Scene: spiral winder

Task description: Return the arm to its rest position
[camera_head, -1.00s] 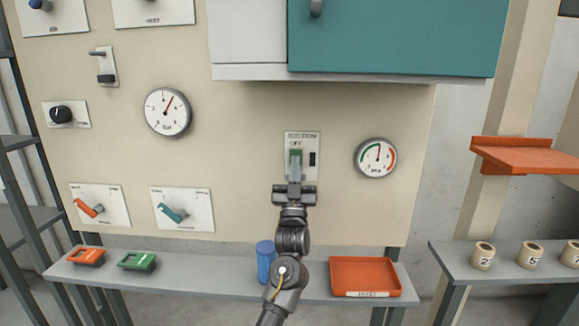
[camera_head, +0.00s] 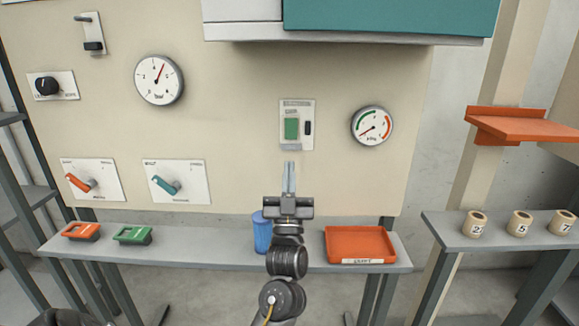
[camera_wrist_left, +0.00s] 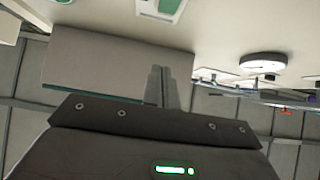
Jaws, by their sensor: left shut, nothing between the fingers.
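My left gripper (camera_head: 289,170) is shut and empty, its fingers pointing up just below the switch plate. The wrist view also shows its closed fingers (camera_wrist_left: 160,88). The white switch plate (camera_head: 309,134) with its green rocker (camera_head: 292,128) is on the beige panel, clear of the fingers. Part of the green rocker also shows at the top of the wrist view (camera_wrist_left: 165,5). My left arm comes up from the bottom centre in front of the shelf. My right gripper is not in view.
A teal cabinet (camera_head: 390,18) overhangs above. Numbered rolls stand on the right shelf (camera_head: 440,232).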

